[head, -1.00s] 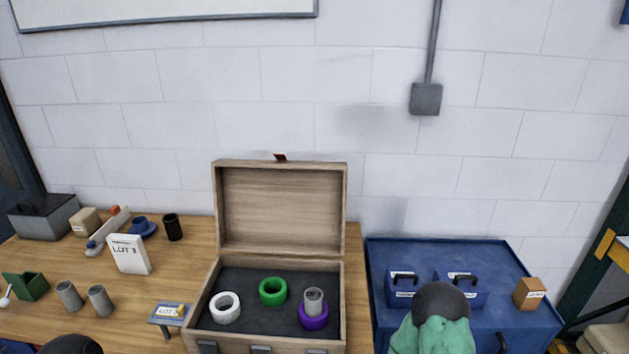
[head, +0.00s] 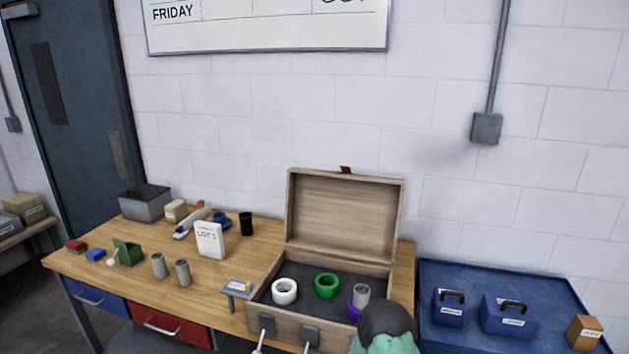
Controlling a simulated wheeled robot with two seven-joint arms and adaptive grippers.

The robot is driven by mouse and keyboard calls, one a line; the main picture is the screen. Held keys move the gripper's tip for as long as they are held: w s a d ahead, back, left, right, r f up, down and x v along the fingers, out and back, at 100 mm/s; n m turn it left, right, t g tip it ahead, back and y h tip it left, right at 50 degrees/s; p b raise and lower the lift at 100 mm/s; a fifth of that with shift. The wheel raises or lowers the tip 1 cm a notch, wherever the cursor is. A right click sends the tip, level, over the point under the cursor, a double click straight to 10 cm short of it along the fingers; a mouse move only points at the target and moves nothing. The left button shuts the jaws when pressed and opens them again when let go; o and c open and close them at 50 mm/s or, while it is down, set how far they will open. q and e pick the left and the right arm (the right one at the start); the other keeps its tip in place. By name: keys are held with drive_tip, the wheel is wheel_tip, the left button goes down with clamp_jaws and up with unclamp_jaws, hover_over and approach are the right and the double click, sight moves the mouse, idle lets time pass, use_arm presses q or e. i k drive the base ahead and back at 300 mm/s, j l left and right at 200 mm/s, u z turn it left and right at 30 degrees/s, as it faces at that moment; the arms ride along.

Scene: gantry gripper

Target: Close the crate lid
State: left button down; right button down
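The wooden crate (head: 375,270) stands on the workbench with its lid (head: 343,215) raised upright at the back, near the wall. A red-brown tab (head: 345,170) sits at the lid's top edge. On the crate's dark floor are a white ring (head: 285,291), a green ring (head: 327,285) and a purple ring (head: 355,308) with a grey cylinder (head: 361,293) at it. Two grey latches (head: 267,326) are on the front wall. A dark rounded shape with green below hides the front right corner. Neither gripper can be made out in the head view.
Left of the crate are a small labelled stand (head: 238,288), grey cylinders (head: 183,272), a white LOT card (head: 210,240) and a black cup (head: 246,223). Right is a blue surface (head: 432,275) with two blue cases (head: 509,316) and a cardboard box (head: 584,332).

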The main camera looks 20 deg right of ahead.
sight(347, 214)
drive_tip(key=l+u, duration=0.15)
drive_tip(key=l, duration=0.45)
drive_tip(key=k+l+u, duration=0.15)
drive_tip(key=l, duration=0.4)
drive_tip(key=l+u, duration=0.2)
drive_tip(key=l, duration=0.4)
drive_tip(key=k+l+u, duration=0.15)
drive_tip(key=l, duration=0.4)
